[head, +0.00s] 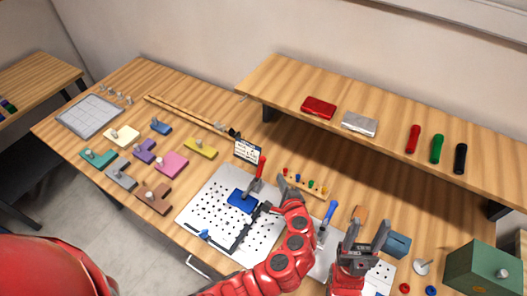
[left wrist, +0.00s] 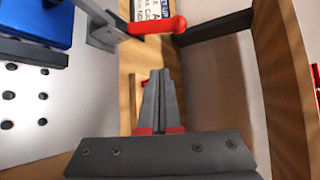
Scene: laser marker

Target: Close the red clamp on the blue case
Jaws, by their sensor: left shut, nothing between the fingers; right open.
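The blue case (head: 241,201) lies on the perforated white plate (head: 205,215). The clamp's red handle (head: 262,166) points up beside the case, on its grey metal body (head: 255,186). In the left wrist view the red handle (left wrist: 160,25) crosses the top, and the blue case (left wrist: 38,22) is at the top left. My left gripper (head: 290,184) is shut and empty, just right of the clamp and apart from the handle; its fingers (left wrist: 158,80) point toward the handle in the wrist view. My right gripper (head: 367,235) is open and empty, at the front right.
A blue-handled tool (head: 329,212) stands between my grippers. A rack of small coloured pieces (head: 305,185) lies behind my left gripper. A raised shelf (head: 390,130) spans the back right. A small labelled card (head: 247,151) stands behind the clamp. Coloured blocks (head: 172,164) lie to the left.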

